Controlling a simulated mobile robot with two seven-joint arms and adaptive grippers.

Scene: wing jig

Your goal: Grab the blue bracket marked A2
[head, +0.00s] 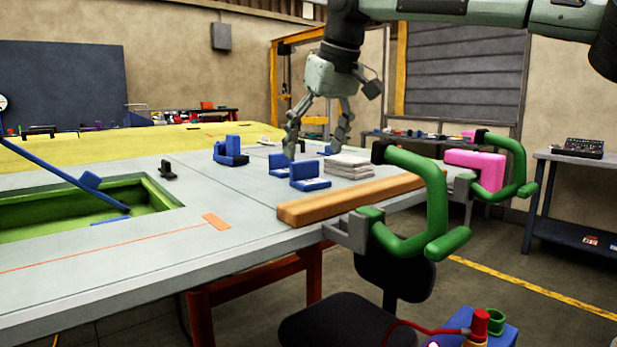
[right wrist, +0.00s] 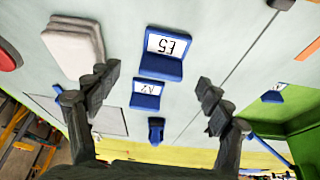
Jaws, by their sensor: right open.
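The blue bracket marked A2 (right wrist: 146,92) shows in the right wrist view, with its white label upside down. It stands on the table between my fingers in the picture, beside a larger blue bracket marked E5 (right wrist: 163,62). My right gripper (head: 315,143) is open and empty, pointing down above the table near the blue brackets. Its two fingers also show in the right wrist view (right wrist: 158,86), apart from A2. In the head view the bracket labels are too small to read. My left gripper is not in view.
Other blue brackets stand nearby (head: 308,177) (head: 230,151). Stacked pale pads (head: 348,166) lie right of them. A wooden bar (head: 350,199) and green clamps (head: 408,205) line the table's front edge. A green-lined recess (head: 90,207) opens at left.

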